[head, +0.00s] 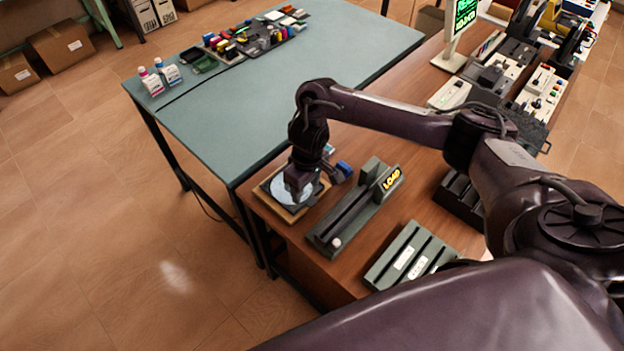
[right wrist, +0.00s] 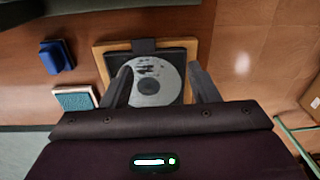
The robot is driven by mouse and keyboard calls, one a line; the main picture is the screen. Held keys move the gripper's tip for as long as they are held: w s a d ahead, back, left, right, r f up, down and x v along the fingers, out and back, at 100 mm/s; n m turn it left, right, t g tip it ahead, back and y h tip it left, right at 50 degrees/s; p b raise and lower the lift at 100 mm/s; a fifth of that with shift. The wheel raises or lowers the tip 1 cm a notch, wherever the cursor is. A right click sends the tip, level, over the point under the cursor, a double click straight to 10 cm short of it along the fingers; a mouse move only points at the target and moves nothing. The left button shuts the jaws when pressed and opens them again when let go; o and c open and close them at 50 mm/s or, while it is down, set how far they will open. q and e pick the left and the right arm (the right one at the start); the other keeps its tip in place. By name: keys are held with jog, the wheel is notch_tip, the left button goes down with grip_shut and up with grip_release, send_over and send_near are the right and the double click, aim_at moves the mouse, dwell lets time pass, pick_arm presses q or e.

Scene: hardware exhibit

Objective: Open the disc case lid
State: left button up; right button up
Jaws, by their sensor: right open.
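The disc case (right wrist: 104,55) is a square black case on a light wooden base, with a grey, dark-marked disc (right wrist: 158,92) showing in it. A dark tab (right wrist: 143,45) sits on its far edge in the right wrist view. I cannot tell a separate lid from the rest. In the head view the case (head: 287,214) lies on the brown table's left end, partly hidden by my right gripper (head: 298,192). In the right wrist view that gripper (right wrist: 160,71) is open and empty above the case, one finger each side of the disc. My left gripper is not in view.
A blue block (right wrist: 55,57) and a pale teal-topped pad (right wrist: 74,99) lie beside the case. A grey-green slotted rack with a LOAD sign (head: 352,212) stands close to its right in the head view. A teal table (head: 270,95) adjoins behind.

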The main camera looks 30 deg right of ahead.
aim_at(314, 202)
jog(key=shift+d+r+m+h, duration=0.15)
jog(key=shift+d+m+h, duration=0.15)
jog(key=shift+d, duration=0.8)
notch_tip(314, 202, down, 6)
jog(key=shift+s+r+b, duration=0.1)
jog(key=shift+r+b, duration=0.05)
jog(key=shift+b, duration=0.4)
jog(key=shift+f, duration=0.5)
jog(key=shift+c, duration=0.2)
jog(key=c, duration=0.7)
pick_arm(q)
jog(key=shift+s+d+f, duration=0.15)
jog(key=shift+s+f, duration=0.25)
pick_arm(e)
grip_shut()
